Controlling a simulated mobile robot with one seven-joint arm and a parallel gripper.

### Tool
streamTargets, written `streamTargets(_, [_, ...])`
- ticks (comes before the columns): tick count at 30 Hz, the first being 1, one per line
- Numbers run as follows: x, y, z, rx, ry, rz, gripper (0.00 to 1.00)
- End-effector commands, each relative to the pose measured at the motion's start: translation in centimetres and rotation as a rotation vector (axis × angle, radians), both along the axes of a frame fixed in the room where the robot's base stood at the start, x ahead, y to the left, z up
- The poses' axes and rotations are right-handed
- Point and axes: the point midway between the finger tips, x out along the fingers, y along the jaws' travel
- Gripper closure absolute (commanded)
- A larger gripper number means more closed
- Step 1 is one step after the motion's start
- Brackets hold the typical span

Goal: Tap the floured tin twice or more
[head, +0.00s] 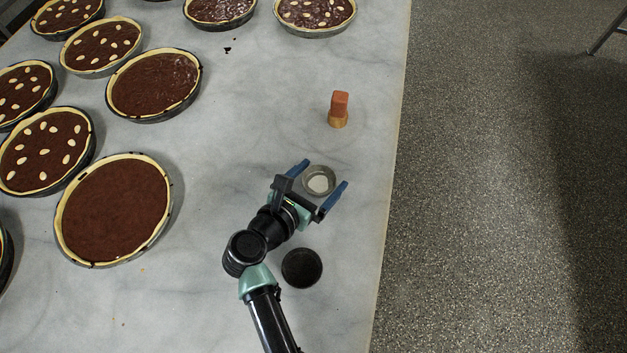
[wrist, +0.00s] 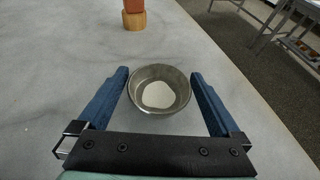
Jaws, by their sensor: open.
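The floured tin (head: 319,178) is a small round grey metal tin with a patch of white flour on its bottom. It stands upright on the marble table. My gripper (head: 322,177) is open, with its two blue fingers on either side of the tin. In the wrist view the tin (wrist: 159,90) sits between the fingertips of my gripper (wrist: 160,78), with a narrow gap on each side. No finger clearly touches it.
Several chocolate tarts (head: 112,210) fill the left and back of the marble table (head: 240,110). An orange-topped wooden block (head: 339,109) stands beyond the tin. A black round disc (head: 302,268) lies beside my arm. The table's right edge (head: 391,190) is close.

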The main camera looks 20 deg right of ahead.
Motion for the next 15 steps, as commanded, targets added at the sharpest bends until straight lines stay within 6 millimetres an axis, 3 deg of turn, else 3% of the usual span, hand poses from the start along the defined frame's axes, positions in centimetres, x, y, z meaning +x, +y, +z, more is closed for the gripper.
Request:
streamTargets(6, [0.01,-0.01,0.01,0.000,0.000,0.000,0.02])
streamTargets(15, [0.00,0.00,0.02,0.000,0.000,0.000,0.56])
